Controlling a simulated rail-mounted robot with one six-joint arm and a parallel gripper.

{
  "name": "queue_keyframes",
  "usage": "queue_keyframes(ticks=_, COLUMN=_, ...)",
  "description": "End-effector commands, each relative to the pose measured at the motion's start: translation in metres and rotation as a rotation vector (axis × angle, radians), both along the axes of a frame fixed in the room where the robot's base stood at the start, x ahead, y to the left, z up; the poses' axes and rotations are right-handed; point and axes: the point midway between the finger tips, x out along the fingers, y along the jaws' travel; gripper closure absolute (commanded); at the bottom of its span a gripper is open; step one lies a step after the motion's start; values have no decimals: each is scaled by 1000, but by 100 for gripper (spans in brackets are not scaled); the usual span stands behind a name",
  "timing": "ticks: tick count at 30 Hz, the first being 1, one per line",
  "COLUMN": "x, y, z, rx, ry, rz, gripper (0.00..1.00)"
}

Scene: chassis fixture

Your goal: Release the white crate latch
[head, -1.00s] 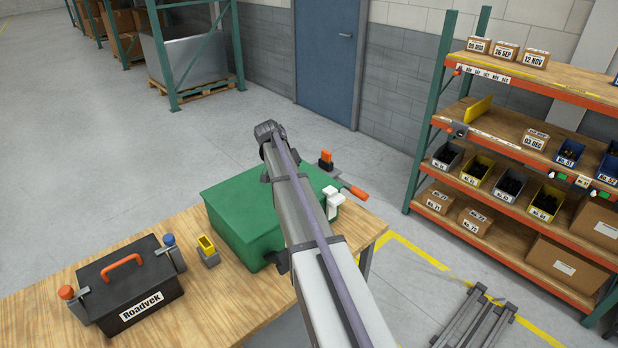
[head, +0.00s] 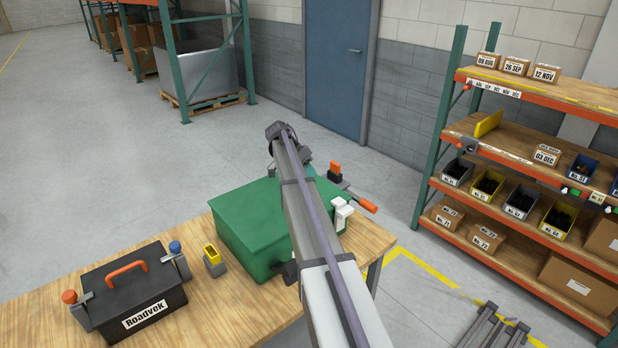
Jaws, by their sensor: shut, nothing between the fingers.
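The green crate (head: 248,222) stands on the wooden bench, partly covered by my arm. The white latch (head: 343,214) sits at its right side, right of my arm. An orange-ended handle (head: 367,206) sticks out to the right beside it. An upright orange handle (head: 335,168) stands at the far right of the crate. My arm reaches across the crate, and its far joint lies above the crate's back edge. My gripper cannot be made out; the arm hides whatever lies behind it. Whether anything touches the latch cannot be seen.
A black Roadvek box (head: 135,300) with an orange handle and side clamps stands on the bench (head: 215,315). A small grey-and-yellow block (head: 213,259) sits between box and crate. Orange-and-teal shelving (head: 445,150) with bins stands right. Floor behind the bench is clear.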

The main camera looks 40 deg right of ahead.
Motion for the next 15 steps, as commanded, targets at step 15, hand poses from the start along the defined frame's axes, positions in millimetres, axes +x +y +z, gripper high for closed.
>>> queue_keyframes(ticks=15, x=-66, y=-30, z=-53, rx=2, ry=1, rz=-1, gripper=100)
